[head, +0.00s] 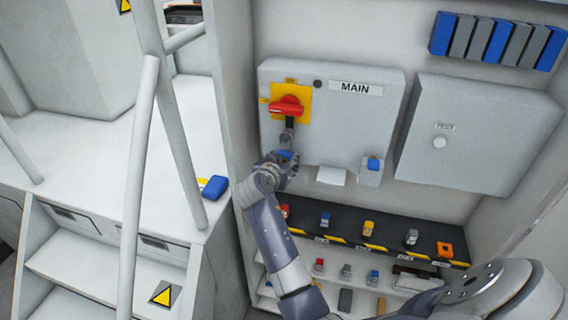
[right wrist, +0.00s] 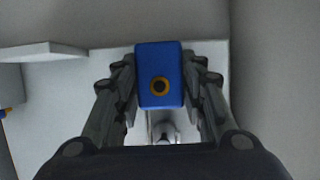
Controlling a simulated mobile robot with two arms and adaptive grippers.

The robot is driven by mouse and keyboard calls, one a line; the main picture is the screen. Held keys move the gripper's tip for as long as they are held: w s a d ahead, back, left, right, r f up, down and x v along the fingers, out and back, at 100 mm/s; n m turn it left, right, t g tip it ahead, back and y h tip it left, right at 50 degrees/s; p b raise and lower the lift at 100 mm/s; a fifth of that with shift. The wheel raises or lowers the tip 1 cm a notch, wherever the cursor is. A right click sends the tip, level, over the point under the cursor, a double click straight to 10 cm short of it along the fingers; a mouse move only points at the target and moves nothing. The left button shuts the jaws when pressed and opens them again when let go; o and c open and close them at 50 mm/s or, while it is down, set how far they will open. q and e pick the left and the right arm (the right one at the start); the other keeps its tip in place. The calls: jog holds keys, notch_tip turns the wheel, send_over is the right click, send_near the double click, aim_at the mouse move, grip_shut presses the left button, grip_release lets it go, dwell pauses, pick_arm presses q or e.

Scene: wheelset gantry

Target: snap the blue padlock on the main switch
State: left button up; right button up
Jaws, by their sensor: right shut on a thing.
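The main switch (head: 288,107) is a red rotary handle on a yellow plate, on the grey box labelled MAIN. My right gripper (head: 284,163) is just below the handle, shut on a blue padlock (head: 286,155). In the right wrist view the padlock (right wrist: 160,72) sits between the two fingers of the gripper (right wrist: 160,95), its underside with a brass-ringed keyhole facing the camera. A grey metal part shows between the padlock and the handle in the head view. I cannot tell whether the shackle is through the switch or closed. My left gripper is out of view.
A second grey box (head: 478,135) hangs at the right. Below, a dark shelf (head: 345,236) with striped edge carries several padlocks; a white shelf under it holds more small items. White railings (head: 138,165) and steps stand at the left. A blue item (head: 215,187) lies beside them.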

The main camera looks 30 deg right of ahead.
aim_at(289, 127)
jog(key=shift+w+d, duration=0.5)
jog(key=shift+d, duration=0.1)
jog(key=o, duration=1.2)
notch_tip(289, 127, up, 10)
